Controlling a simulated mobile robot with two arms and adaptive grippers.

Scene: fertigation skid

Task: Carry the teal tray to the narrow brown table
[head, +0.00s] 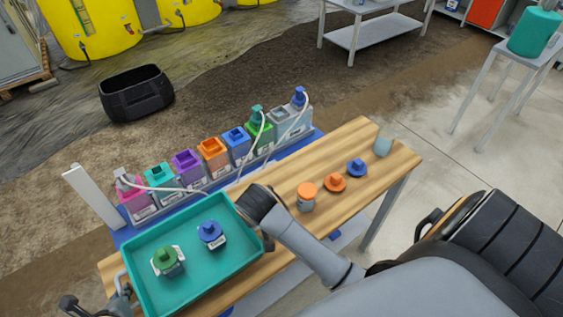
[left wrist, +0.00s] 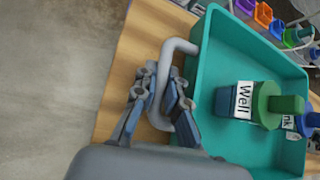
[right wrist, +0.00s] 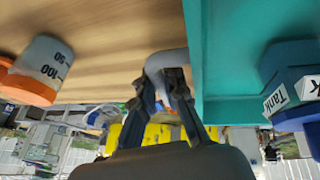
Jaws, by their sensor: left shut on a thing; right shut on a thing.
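The teal tray (head: 205,280) is at the near left of the wooden-topped table (head: 340,150). I cannot tell if it rests there or hangs just above. It carries a green-capped bottle (head: 168,262) and a blue-capped bottle (head: 210,234), both upright. My left gripper (left wrist: 163,95) is shut on the tray's grey left handle (left wrist: 172,55). My right gripper (right wrist: 160,85) is shut on the grey handle (right wrist: 166,60) on the other side; my right wrist hides it in the head view. This wooden top is the only brown table I see; I cannot tell if it is the one named.
A row of coloured bottles (head: 212,152) with tubes stands behind the tray. A black crate (head: 136,93) lies on the soil.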

